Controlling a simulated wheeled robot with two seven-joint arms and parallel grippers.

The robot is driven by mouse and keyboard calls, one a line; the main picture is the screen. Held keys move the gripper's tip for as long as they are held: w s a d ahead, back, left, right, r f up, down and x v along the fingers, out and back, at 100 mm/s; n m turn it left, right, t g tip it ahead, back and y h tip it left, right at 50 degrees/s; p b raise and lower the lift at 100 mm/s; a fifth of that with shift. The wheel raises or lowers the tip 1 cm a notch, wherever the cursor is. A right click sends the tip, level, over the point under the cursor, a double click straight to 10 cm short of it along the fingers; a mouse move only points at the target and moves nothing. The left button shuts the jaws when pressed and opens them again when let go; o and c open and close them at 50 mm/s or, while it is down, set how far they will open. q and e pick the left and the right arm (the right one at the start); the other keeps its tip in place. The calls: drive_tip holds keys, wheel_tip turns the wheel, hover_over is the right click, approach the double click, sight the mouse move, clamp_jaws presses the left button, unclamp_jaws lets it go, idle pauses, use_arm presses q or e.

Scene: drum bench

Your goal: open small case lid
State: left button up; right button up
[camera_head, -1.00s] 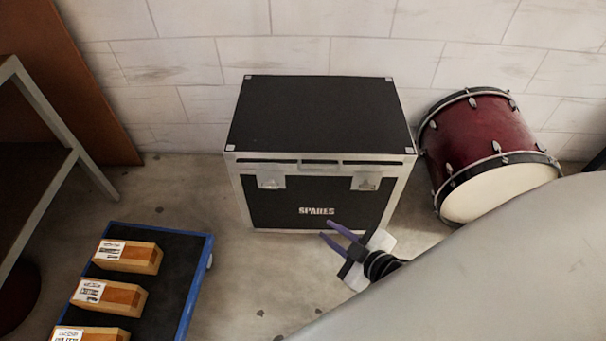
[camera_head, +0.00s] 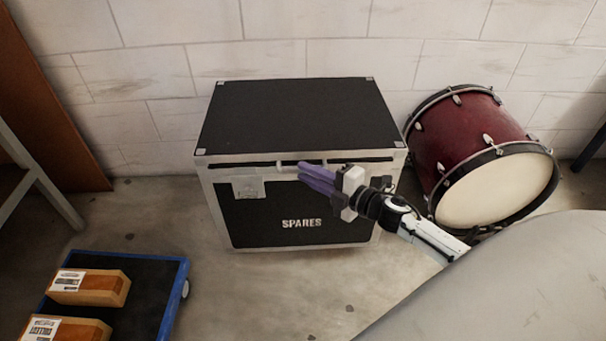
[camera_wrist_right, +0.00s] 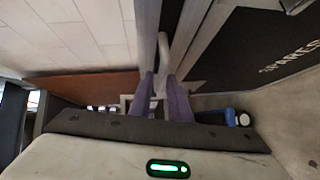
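The small case (camera_head: 235,225) is black with silver edging and "SPARES" on its front. It stands on the floor against the wall with its black lid (camera_head: 295,112) down. A pale bar handle (camera_head: 286,164) runs along the lid's front edge. My right gripper (camera_head: 302,172) is at this handle, its purple fingers close together. In the right wrist view the handle (camera_wrist_right: 163,50) runs between the fingers (camera_wrist_right: 161,76) and fills the narrow gap. One latch plate (camera_head: 248,188) shows at the front left; the right part of the front is hidden behind my gripper. My left gripper is out of view.
A dark red drum (camera_head: 466,140) lies on its side to the right of the case. A blue-edged platform (camera_head: 176,290) with orange boxes (camera_head: 90,287) is at the lower left. A shelf frame (camera_head: 40,185) stands at the far left. Floor in front of the case is clear.

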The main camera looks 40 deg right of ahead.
drive_tip(key=shift+x, duration=1.05)
drive_tip(key=shift+c, duration=0.3)
clamp_jaws()
drive_tip(key=shift+r, duration=0.1)
